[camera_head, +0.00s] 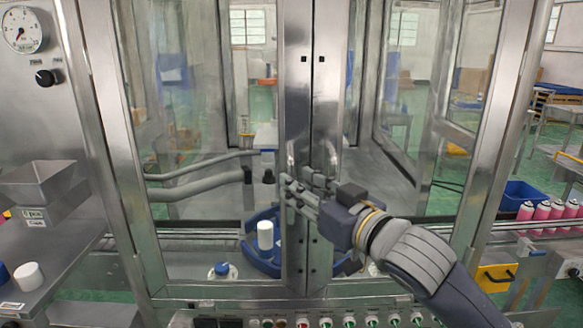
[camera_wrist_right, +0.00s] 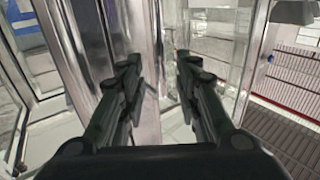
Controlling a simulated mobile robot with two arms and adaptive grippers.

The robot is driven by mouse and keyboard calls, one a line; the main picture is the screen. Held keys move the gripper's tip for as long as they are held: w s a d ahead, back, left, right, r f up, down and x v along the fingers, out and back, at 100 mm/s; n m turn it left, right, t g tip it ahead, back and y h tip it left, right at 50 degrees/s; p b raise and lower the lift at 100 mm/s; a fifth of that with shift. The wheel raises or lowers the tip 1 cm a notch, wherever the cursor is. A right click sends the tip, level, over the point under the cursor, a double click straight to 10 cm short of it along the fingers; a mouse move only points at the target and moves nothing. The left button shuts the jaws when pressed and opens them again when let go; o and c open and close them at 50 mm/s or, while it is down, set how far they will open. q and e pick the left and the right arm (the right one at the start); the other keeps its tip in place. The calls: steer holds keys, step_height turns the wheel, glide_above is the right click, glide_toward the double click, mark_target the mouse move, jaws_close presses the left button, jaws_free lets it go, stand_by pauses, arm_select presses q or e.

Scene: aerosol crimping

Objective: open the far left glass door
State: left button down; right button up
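The left glass door (camera_head: 190,120) stands in front of me in a steel frame and looks shut. Its right upright (camera_head: 297,100) meets the upright of the right glass door (camera_head: 450,100). My right gripper (camera_head: 302,190) is in front of these two uprights, fingers pointing left, at about handle height. The handle is mostly hidden by the fingers. In the right wrist view my right gripper (camera_wrist_right: 162,70) has its fingers apart, with shiny vertical metal between or just beyond them. I cannot tell whether they touch it. My left gripper is out of view.
Behind the glass are grey pipes (camera_head: 200,187), a white cylinder (camera_head: 265,236) and a blue-capped part (camera_head: 222,270). A row of buttons (camera_head: 325,322) runs below the doors. A steel hopper (camera_head: 38,182) stands left; pink cans (camera_head: 542,212) stand right.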

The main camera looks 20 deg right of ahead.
steer(key=x, duration=0.3)
steer(key=shift+w+a+p, duration=0.15)
steer(key=shift+w+p, duration=0.15)
steer(key=shift+p, duration=0.05)
jaws_close()
